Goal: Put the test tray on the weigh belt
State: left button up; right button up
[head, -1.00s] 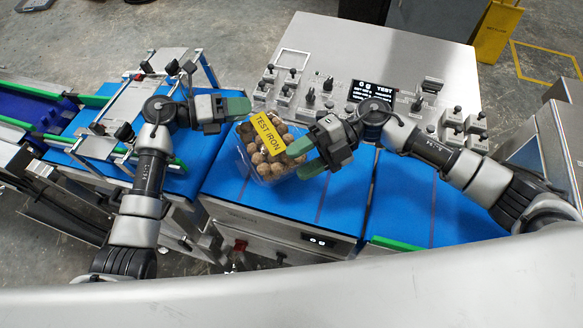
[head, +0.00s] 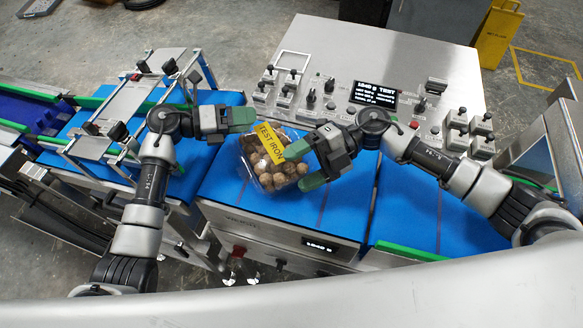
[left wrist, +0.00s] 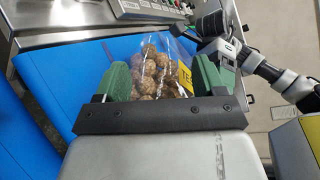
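The test tray (head: 266,172), a clear clamshell of brown round items with a yellow TEST IRON label (head: 270,142), sits slightly turned on the blue weigh belt (head: 335,205). My left gripper (head: 241,114) is open just behind and left of the tray. In the left wrist view, its green fingers (left wrist: 162,80) are wide apart, with the tray (left wrist: 152,72) beyond and between them. My right gripper (head: 305,166) is at the tray's right side, its green fingertips spread apart. Whether it still touches the tray is hard to tell.
A control panel (head: 330,50) with knobs and a lit display (head: 375,92) stands behind the belt. A metal guide frame (head: 125,115) covers the left blue belt. The right blue belt (head: 430,215) is empty, with a green rail (head: 400,248) along its front.

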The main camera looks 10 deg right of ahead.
pick_arm(q)
jog(key=o, duration=0.4)
pick_arm(e)
jog(key=shift+d, duration=0.1)
pick_arm(q)
notch_tip(320, 180, up, 10)
dwell(0.4)
pick_arm(e)
jog(key=o, duration=0.4)
notch_tip(320, 180, up, 10)
dwell(0.5)
